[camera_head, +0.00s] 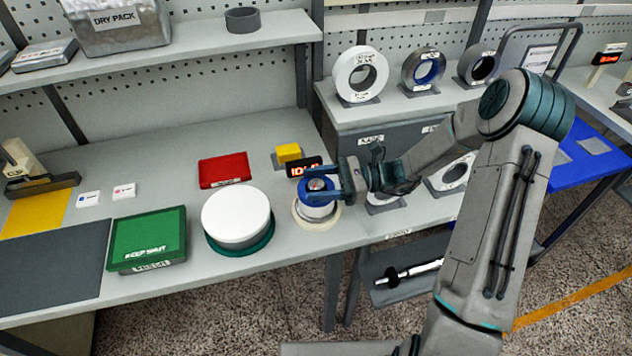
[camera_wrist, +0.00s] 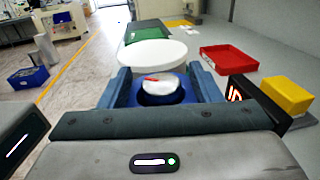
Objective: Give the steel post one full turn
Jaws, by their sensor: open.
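The steel post (camera_head: 317,185) stands at the front edge of the bench, ringed by a blue collar (camera_head: 316,208) on a pale round base (camera_head: 299,217). In the wrist view the post (camera_wrist: 160,88) shows a bright round top with a red mark, and the blue collar is around it. My gripper (camera_head: 318,182) is level with the post, its blue fingers spread on either side. In the wrist view the fingers of my gripper (camera_wrist: 160,76) flank the post with visible gaps. Exact contact is hard to tell.
A small black display (camera_head: 304,169) with red letters, perhaps IDLE, and a yellow block (camera_head: 288,153) stand behind the post. A white round drum (camera_head: 236,216) is left of it, then a green box (camera_head: 146,238). A red tray (camera_head: 225,170) lies behind.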

